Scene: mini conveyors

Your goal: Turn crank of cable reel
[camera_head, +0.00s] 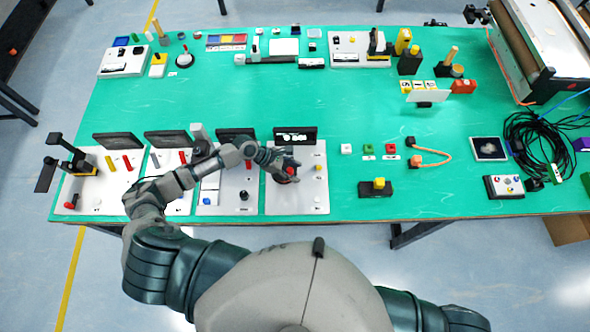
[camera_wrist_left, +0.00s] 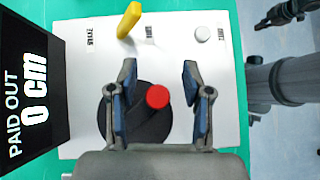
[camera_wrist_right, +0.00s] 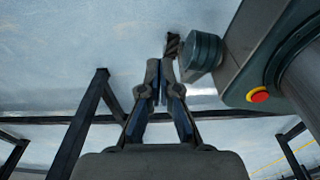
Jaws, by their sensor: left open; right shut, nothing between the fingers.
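The cable reel station is a white panel (camera_head: 305,203) at the front of the green table. Its black screen (camera_head: 295,136) reads "PAID OUT 0 cm" in the left wrist view (camera_wrist_left: 24,115). The crank is a black round disc (camera_wrist_left: 140,125) with a red knob (camera_wrist_left: 157,96) off its centre. My left gripper (camera_head: 287,168) is over the crank and open. In the left wrist view its fingers (camera_wrist_left: 156,85) stand on either side of the red knob, with gaps on both sides. My right gripper (camera_wrist_right: 165,90) is shut and empty, above bare floor.
Similar panels with screens (camera_head: 166,139) stand to the left. A black box with a yellow button (camera_head: 378,186) stands to the right. The table's middle is clear.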

